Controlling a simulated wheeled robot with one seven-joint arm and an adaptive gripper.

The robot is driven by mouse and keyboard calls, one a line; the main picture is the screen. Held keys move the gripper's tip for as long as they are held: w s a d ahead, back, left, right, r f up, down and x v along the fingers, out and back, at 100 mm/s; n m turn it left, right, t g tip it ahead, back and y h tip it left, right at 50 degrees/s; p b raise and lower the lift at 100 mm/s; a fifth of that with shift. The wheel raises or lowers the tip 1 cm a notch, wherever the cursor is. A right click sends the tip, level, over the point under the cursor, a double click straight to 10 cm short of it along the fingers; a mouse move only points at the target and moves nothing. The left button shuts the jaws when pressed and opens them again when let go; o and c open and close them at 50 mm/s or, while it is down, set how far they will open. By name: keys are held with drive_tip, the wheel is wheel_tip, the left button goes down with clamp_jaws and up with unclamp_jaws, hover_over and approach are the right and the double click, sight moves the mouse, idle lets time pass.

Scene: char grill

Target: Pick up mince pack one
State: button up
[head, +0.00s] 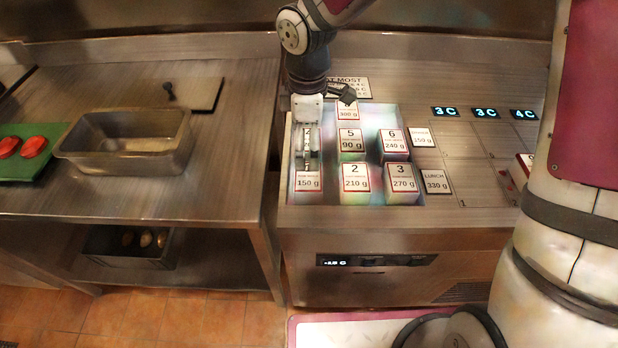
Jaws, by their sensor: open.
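Several white mince packs with red-edged labels sit in the well of a steel counter. The front left pack (308,184) reads 150 g, and its number is hidden behind my gripper; its place to the left of pack 2 (355,182) fits pack one. My gripper (307,164) points down over the left column of the well, at the back part of that pack. It is open, and no pack is seen lifted in it. Whether the fingers touch the pack cannot be told.
Pack 3 (401,184), pack 5 (352,142) and pack 6 (394,143) stand close by. A 300 g label (347,112) shows behind. A steel pan (125,140) and a green board (28,172) are on the left table.

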sight(308, 176)
wheel_tip(308, 176, down, 7)
drive_tip(key=shift+r, duration=0.15)
wheel_tip(308, 176, down, 4)
drive_tip(key=shift+s+f+p, duration=0.15)
drive_tip(key=shift+p, duration=0.35)
drive_tip(key=shift+f, duration=0.65)
drive_tip(key=shift+c, duration=0.6)
drive_tip(key=c, duration=1.4)
